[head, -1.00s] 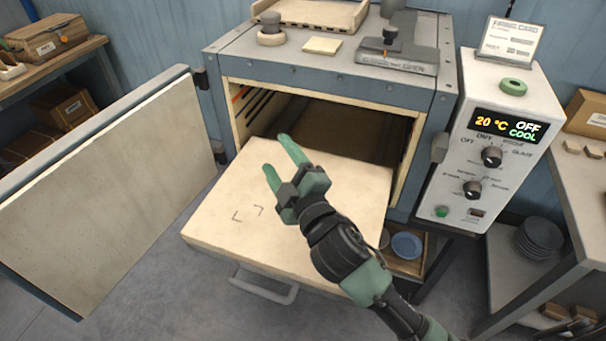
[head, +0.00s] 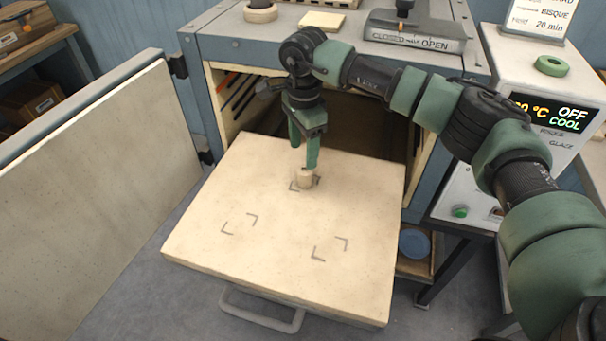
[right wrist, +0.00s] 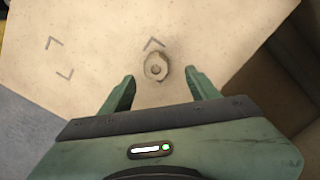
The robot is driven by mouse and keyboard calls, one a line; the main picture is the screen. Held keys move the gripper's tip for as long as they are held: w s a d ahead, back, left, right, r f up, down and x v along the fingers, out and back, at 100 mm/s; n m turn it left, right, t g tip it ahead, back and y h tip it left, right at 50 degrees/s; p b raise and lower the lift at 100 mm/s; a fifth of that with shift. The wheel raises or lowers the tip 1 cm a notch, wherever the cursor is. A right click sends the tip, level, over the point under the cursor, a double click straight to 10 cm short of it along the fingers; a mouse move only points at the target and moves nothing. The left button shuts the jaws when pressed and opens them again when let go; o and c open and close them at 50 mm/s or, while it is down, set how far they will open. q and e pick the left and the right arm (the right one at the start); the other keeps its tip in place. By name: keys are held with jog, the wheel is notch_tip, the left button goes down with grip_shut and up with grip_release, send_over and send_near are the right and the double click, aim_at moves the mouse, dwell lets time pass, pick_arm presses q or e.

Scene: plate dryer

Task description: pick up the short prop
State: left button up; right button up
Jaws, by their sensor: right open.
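A short, pale cylindrical prop (head: 305,179) stands upright on the pulled-out kiln shelf (head: 220,190), at the rear corner-bracket mark. The right wrist view shows it from above as a small round piece with a central hole (right wrist: 156,67). My right gripper (head: 304,168) points down over the shelf with its fingers open. In the right wrist view its fingertips (right wrist: 161,80) are spread to either side of the prop's near side, with nothing visible held between them. In the head view one finger partly overlaps the prop. My left gripper is out of view.
The open kiln door (head: 90,200) stands to the left of the shelf. The kiln mouth is behind the shelf, and the control box (head: 550,115) is at the right. Two more bracket marks on the shelf front are empty.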

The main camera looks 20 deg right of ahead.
aim_at(306, 171)
notch_tip(306, 171, down, 3)
jog(key=shift+s+d+r+b, duration=0.1)
jog(key=shift+d+b, duration=0.05)
jog(key=shift+b, duration=0.5)
jog(key=f+b, duration=0.1)
jog(key=f, duration=0.1)
jog(key=f+b, duration=0.1)
jog(key=f, duration=0.1)
jog(key=shift+s+d+f, duration=0.15)
jog(key=shift+s+f, duration=0.05)
jog(key=shift+f, duration=0.2)
jog(key=shift+r, duration=0.1)
grip_shut()
